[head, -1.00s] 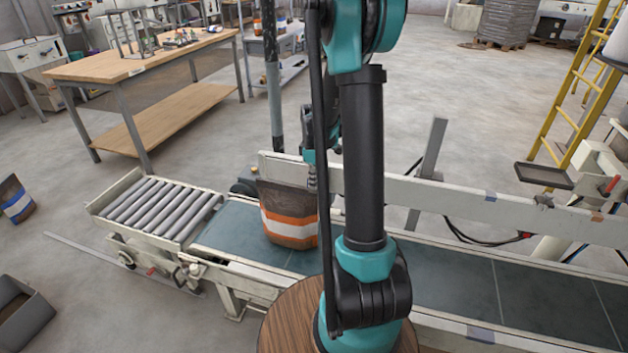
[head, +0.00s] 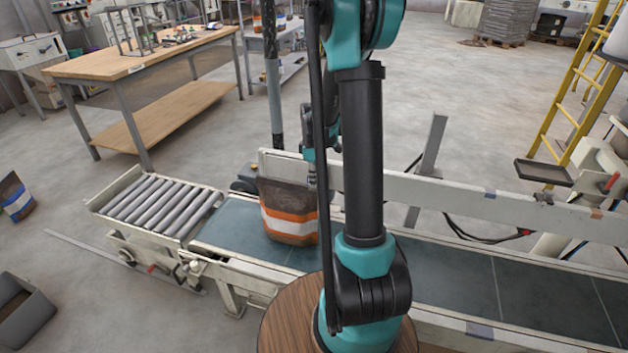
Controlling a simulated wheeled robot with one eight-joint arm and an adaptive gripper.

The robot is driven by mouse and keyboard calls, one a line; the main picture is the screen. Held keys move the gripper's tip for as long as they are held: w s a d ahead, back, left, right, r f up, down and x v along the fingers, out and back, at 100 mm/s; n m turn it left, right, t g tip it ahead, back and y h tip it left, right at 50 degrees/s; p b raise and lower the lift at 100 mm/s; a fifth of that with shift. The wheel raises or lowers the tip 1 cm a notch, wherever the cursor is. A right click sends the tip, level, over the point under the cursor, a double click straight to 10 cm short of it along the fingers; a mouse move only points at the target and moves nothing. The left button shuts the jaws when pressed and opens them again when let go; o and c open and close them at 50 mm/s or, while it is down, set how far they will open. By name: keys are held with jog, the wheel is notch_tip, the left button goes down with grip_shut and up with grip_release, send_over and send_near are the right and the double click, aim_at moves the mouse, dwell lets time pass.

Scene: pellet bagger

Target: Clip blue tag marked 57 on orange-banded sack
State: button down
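The orange-banded sack (head: 290,214) stands upright on the conveyor belt, brown with orange and white bands. My gripper (head: 316,172) is at the sack's upper right edge, partly hidden behind my own arm. Its fingers are too small and covered to tell whether they are open or shut, or whether they touch the sack. I cannot make out a blue tag marked 57 in this view.
The conveyor belt (head: 440,272) runs to the right, with a rail along its far side. A roller section (head: 160,205) adjoins it at the left. A blue-banded sack (head: 17,200) stands on the floor at far left, above a grey bin (head: 25,325). A wooden workbench (head: 130,66) stands behind.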

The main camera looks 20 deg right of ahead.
dwell(0.4)
jog(key=c, duration=1.6)
grip_release()
jog(key=shift+f, duration=0.1)
jog(key=shift+c, duration=0.2)
notch_tip(320, 180, up, 12)
jog(key=s+a+f+m+t, duration=0.1)
jog(key=s+f+m, duration=0.1)
jog(key=s, duration=0.5)
jog(key=s+a+f+m+t, duration=0.1)
jog(key=s+a+f+m, duration=0.1)
jog(key=s+m, duration=0.3)
jog(key=s+a+f+m+t, duration=0.1)
jog(key=s+f+m+t, duration=0.1)
jog(key=s, duration=0.8)
jog(key=shift+a+f+m, duration=0.4)
jog(key=shift+f+m, duration=0.35)
jog(key=shift+m, duration=0.35)
